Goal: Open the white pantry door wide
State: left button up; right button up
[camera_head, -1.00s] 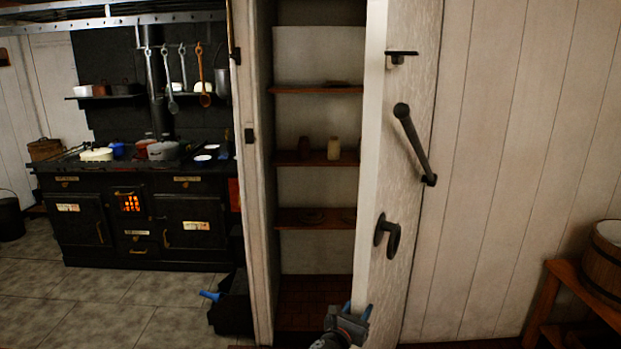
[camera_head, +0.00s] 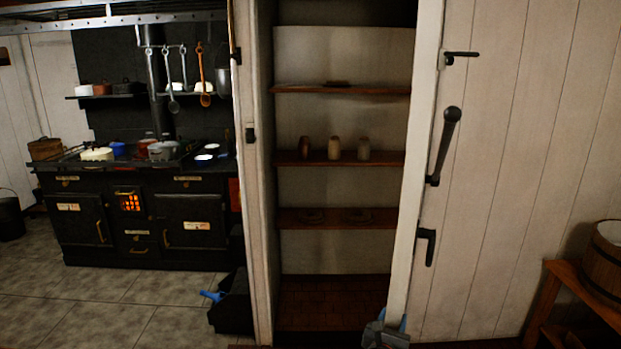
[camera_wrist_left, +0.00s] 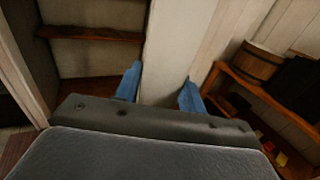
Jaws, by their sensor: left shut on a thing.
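The white pantry door (camera_head: 418,165) stands open, seen almost edge-on at the right side of the pantry opening. Its outer face carries a dark latch (camera_head: 460,54), a slanting dark bar (camera_head: 443,145) and a lower dark handle (camera_head: 428,246). My left gripper (camera_head: 389,322) is low at the door's free edge, at the bottom of the head view. In the left wrist view its two blue fingers (camera_wrist_left: 159,92) stand on either side of the pale door edge (camera_wrist_left: 170,50), gripping it. My right gripper is in neither view.
The pantry shelves (camera_head: 340,160) hold several small jars and dishes. A black stove (camera_head: 140,220) stands at left, with a dark box (camera_head: 232,305) on the floor nearby. A wooden bench (camera_head: 548,300) with a bucket (camera_head: 608,262) stands right of the door.

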pick_arm(q)
jog(key=shift+s+d, duration=0.35)
jog(key=shift+d, duration=0.35)
jog(key=shift+s+d, duration=0.1)
jog(key=shift+d, duration=0.05)
jog(key=s+d, duration=0.1)
jog(key=d, duration=0.2)
jog(key=s+d+n+y+b, duration=0.1)
jog(key=d, duration=0.3)
jog(key=s+d+t+y, duration=0.1)
jog(key=d, duration=0.2)
jog(key=shift+s+d+n, duration=0.15)
jog(key=shift+s+n, duration=0.05)
jog(key=shift+n, duration=0.1)
jog(key=o, duration=1.3)
